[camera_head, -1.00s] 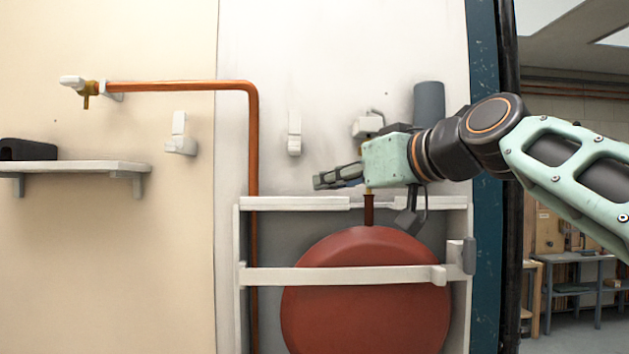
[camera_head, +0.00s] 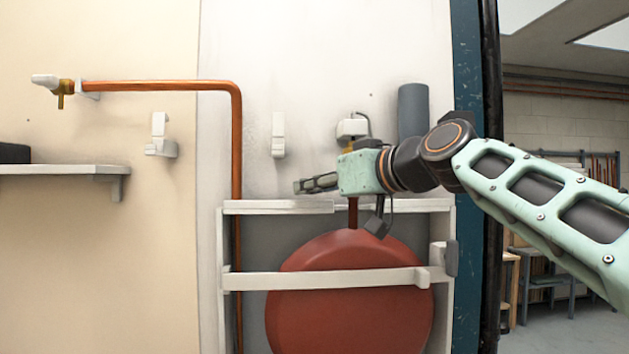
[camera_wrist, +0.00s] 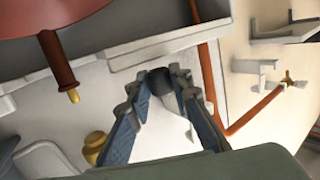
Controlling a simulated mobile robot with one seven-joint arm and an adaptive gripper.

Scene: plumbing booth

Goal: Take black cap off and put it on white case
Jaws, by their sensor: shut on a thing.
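My gripper (camera_head: 300,187) points left in the head view, just above the top rail of the white frame, in front of the wall. In the wrist view my gripper (camera_wrist: 160,84) is shut on a small dark piece, which looks like the black cap (camera_wrist: 161,80), between its fingertips. The cap cannot be made out in the head view. A white box (camera_head: 352,128), probably the white case, is on the wall behind my arm, partly hidden.
A red round tank (camera_head: 350,300) with an upright brown stub (camera_wrist: 55,58) stands in the white frame (camera_head: 275,207) below my gripper. A copper pipe (camera_head: 237,150) runs down the wall to the left. A grey cylinder (camera_head: 413,112) is behind my arm. A shelf (camera_head: 70,169) is far left.

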